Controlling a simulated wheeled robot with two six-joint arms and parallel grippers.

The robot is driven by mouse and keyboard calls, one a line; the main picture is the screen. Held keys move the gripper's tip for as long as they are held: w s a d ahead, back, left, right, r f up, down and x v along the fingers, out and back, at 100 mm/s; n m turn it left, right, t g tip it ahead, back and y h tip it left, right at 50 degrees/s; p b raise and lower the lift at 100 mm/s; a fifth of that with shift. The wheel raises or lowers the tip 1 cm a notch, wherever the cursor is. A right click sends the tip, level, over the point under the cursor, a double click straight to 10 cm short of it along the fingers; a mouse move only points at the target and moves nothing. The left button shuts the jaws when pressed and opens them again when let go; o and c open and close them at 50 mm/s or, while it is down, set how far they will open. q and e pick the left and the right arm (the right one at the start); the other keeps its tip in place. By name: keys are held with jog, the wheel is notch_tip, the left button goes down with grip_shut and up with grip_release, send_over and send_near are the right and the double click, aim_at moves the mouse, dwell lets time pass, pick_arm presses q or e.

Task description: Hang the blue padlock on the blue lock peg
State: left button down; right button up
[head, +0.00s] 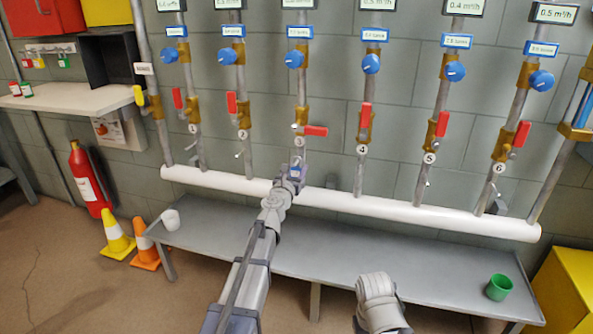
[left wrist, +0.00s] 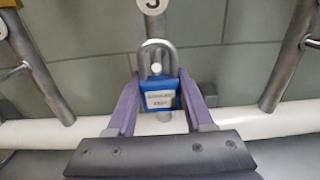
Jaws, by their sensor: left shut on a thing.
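My left gripper (head: 296,177) is shut on the blue padlock (left wrist: 161,94), in front of the pipe marked 3. In the left wrist view the gripper's purple fingers (left wrist: 160,108) clasp the padlock's body from both sides. The padlock is upright, with its grey shackle on top and a white label on its front. A round pale peg tip (left wrist: 156,68) shows inside the shackle loop. I cannot tell whether the shackle is around this peg or only in front of it, and its colour does not look blue. My right gripper is out of view.
Valve 3's red handle (head: 316,131) lies crosswise above the padlock. A white horizontal pipe (head: 400,209) runs behind the gripper. The grey bench (head: 330,262) below holds a white cup (head: 170,220) and a green cup (head: 498,287). Small pegs show beside neighbouring pipes.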

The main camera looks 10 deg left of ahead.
pick_arm(q)
jog(key=shift+s, duration=0.15)
dwell(0.3)
jog(key=s, duration=0.7)
jog(key=shift+a, duration=0.15)
dwell(0.8)
jog(key=shift+s+r, duration=0.1)
